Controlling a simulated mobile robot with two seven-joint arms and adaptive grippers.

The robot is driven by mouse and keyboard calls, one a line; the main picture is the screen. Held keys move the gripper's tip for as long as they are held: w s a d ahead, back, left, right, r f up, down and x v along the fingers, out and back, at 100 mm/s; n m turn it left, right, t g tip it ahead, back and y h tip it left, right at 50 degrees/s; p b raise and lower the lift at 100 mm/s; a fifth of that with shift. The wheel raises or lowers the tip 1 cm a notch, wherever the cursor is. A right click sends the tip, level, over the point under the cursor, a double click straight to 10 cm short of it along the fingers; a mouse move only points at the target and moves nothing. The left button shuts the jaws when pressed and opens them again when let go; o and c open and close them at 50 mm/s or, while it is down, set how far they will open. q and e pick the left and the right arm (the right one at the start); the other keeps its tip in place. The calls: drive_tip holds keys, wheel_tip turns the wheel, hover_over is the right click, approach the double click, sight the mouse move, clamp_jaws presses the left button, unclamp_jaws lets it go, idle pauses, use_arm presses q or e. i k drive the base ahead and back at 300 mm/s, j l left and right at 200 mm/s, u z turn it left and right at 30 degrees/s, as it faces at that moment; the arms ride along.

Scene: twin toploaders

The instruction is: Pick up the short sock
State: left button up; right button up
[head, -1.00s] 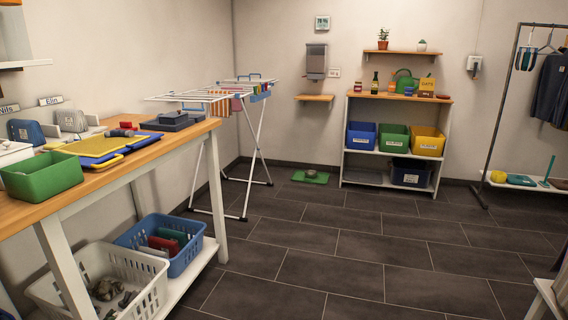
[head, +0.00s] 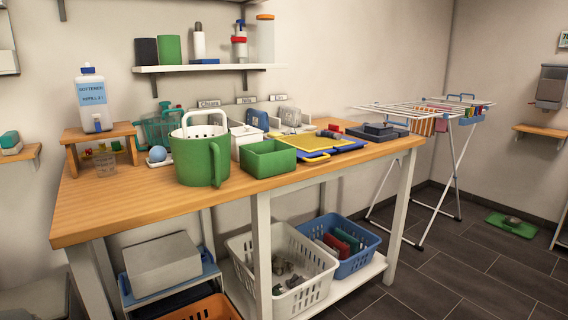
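I see no sock that I can make out as the short one. The white laundry basket (head: 240,262) on the shelf under the workbench holds several greyish crumpled items (head: 290,272), too small to identify. A drying rack (head: 440,190) stands at the right, with striped and coloured cloths (head: 424,127) hanging on it. Neither of my grippers shows in the head view.
The wooden workbench (head: 120,208) carries a green pitcher (head: 198,163), a green bin (head: 268,160) and a yellow board (head: 322,144). A blue basket (head: 345,268) sits below. Dark tiled floor (head: 455,275) is open at the right.

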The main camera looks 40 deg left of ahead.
sight(323, 133)
drive_tip(key=u, duration=1.3)
